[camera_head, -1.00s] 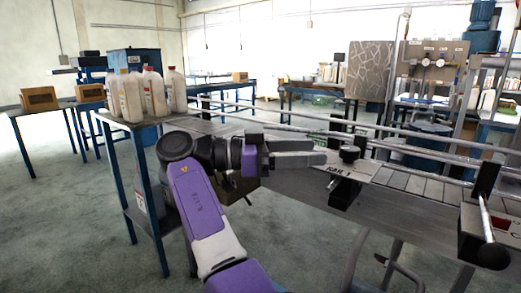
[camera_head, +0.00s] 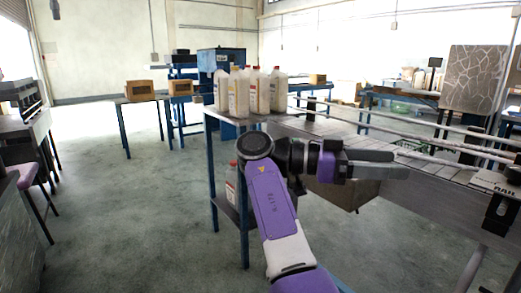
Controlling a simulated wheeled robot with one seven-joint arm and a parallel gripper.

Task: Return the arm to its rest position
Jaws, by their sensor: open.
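My arm, purple and white, rises from the bottom of the head view and bends at a dark elbow joint. My gripper (camera_head: 398,164) points to the right in front of the conveyor. Its two grey fingers are apart with nothing between them. Several bottles (camera_head: 239,93) with red and yellow caps stand upright on the small blue-legged table (camera_head: 219,115) behind my arm, apart from the gripper. Another bottle (camera_head: 231,185) stands on that table's lower shelf, partly hidden by the table leg.
The railed conveyor (camera_head: 440,166) runs behind my gripper to the right, with a plate marked RAIL (camera_head: 496,183) at the right edge. Wooden boxes (camera_head: 139,90) sit on a far table. A bench and a pink stool (camera_head: 29,173) stand at left. The floor at left centre is clear.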

